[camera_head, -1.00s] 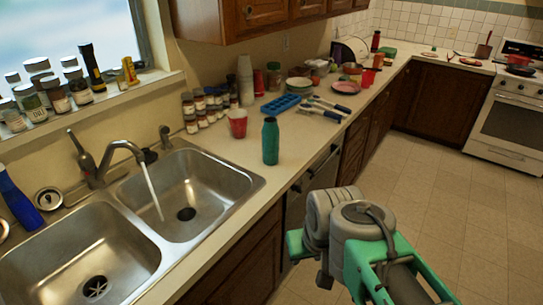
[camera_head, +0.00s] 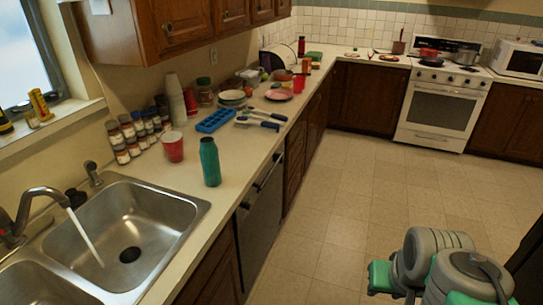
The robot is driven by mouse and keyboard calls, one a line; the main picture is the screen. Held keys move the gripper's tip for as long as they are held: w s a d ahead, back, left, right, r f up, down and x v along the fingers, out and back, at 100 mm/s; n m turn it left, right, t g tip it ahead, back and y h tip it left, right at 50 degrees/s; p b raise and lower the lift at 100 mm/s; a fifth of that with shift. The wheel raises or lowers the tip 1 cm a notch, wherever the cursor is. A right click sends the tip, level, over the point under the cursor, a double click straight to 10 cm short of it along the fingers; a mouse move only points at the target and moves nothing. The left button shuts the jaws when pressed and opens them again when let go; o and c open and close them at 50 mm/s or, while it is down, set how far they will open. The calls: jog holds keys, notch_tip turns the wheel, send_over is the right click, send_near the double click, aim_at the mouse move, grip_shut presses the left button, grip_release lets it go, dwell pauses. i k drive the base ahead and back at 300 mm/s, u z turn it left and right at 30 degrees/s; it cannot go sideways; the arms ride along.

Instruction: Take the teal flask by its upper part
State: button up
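The teal flask (camera_head: 210,162) stands upright on the counter, close to the front edge and just right of the sink. Its upper part is free and nothing touches it. My arm shows at the lower right, well away from the flask and out over the floor. The fingers of my gripper are not visible in this view.
A red cup (camera_head: 173,147) stands left of the flask, with several spice jars (camera_head: 131,137) behind it. A blue ice tray (camera_head: 215,120) and utensils (camera_head: 262,120) lie beyond. The sink (camera_head: 140,225) has running water. The floor (camera_head: 340,220) is clear.

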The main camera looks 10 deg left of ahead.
aim_at(209, 153)
jog(key=z, duration=0.15)
jog(key=i, duration=1.15)
jog(key=u, duration=3.3)
jog(key=i, duration=0.5)
